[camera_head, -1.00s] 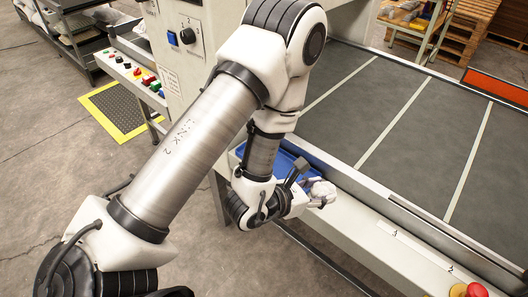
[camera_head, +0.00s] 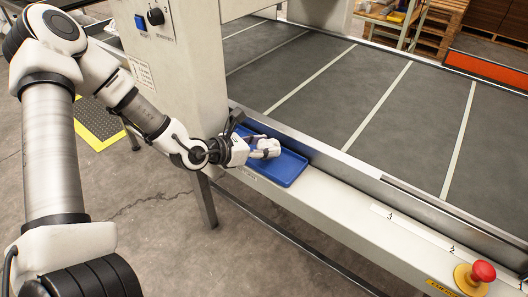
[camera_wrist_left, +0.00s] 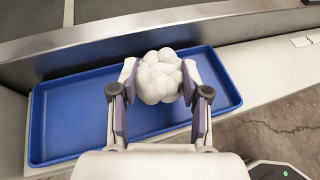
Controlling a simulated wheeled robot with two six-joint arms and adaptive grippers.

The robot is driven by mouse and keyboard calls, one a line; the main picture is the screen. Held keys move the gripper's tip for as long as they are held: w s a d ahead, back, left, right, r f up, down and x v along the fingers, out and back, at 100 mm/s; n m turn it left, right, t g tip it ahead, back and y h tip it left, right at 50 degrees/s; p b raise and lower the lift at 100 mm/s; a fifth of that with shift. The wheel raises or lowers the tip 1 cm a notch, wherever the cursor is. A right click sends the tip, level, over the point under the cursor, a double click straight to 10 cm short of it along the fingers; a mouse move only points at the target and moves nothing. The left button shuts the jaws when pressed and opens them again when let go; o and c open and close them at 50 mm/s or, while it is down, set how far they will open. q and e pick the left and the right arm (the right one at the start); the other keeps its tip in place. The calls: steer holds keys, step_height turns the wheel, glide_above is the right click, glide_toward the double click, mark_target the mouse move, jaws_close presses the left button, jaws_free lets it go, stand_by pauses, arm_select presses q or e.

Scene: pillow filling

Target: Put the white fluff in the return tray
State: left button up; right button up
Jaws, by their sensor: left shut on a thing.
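The white fluff (camera_wrist_left: 159,76) is a lumpy white clump between the two fingers of my left gripper (camera_wrist_left: 158,90) in the left wrist view. My left gripper is shut on it. In the head view the fluff (camera_head: 266,148) is at the tip of the left gripper (camera_head: 255,150), over the blue tray (camera_head: 287,172). The tray also fills much of the left wrist view (camera_wrist_left: 68,125), with bare blue floor showing on both sides of the gripper. I cannot tell whether the fluff touches the tray floor. My right gripper is not in view.
The tray sits on a pale ledge (camera_head: 345,215) beside a metal rail and a dark belt (camera_head: 330,95) with light stripes. A red emergency button (camera_head: 482,271) stands at the ledge's near right. A control cabinet (camera_head: 185,60) rises behind the arm.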

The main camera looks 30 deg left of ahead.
arm_select(q)
step_height(320, 180, down, 2)
steer(key=shift+w, duration=0.1)
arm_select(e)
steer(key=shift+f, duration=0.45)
arm_select(q)
steer(key=o, duration=0.7)
steer(key=shift+f, duration=0.1)
steer(key=shift+c, duration=0.2)
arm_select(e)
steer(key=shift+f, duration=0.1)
